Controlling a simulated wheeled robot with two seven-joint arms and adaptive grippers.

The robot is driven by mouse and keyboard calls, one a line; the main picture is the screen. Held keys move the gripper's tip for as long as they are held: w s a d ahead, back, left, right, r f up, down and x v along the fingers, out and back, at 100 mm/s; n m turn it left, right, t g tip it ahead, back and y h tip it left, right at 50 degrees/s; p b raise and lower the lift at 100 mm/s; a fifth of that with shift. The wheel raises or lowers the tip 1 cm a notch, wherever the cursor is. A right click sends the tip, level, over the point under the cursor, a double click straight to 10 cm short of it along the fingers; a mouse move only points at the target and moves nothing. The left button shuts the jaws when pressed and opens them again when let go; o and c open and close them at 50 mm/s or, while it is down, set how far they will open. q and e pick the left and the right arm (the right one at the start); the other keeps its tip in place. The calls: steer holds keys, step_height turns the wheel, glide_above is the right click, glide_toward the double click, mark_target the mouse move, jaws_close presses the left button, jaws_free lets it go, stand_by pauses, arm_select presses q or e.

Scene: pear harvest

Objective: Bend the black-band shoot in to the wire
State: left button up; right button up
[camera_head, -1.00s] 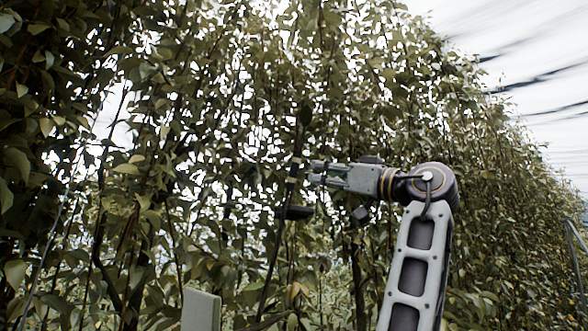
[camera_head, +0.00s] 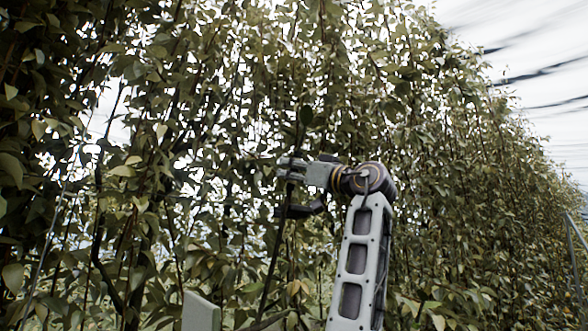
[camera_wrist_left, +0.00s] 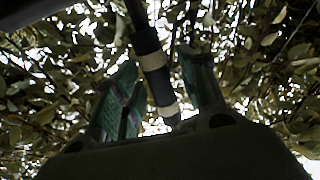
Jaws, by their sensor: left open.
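The black-band shoot (camera_head: 271,265) is a thin dark stem that rises through the leaves, leaning slightly right towards its top. In the left wrist view its black band (camera_wrist_left: 147,42) shows with pale rings beside it. My left gripper (camera_head: 284,169) is open at the shoot in the head view. In the left wrist view the shoot runs between its two green-padded fingers (camera_wrist_left: 157,60), with gaps visible on both sides. Whether a finger touches it I cannot tell. The lower end of the shoot there is hidden behind the gripper body. I cannot make out the wire. My right gripper is not in view.
A dense leafy hedge (camera_head: 450,180) fills most of the head view and recedes to the right. Other thin dark stems (camera_head: 97,235) stand to the left of the shoot. Leaves crowd close around the gripper. Pale sky shows at upper right.

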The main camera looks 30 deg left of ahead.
arm_select(q)
steer(key=shift+c, duration=0.4)
jaws_close()
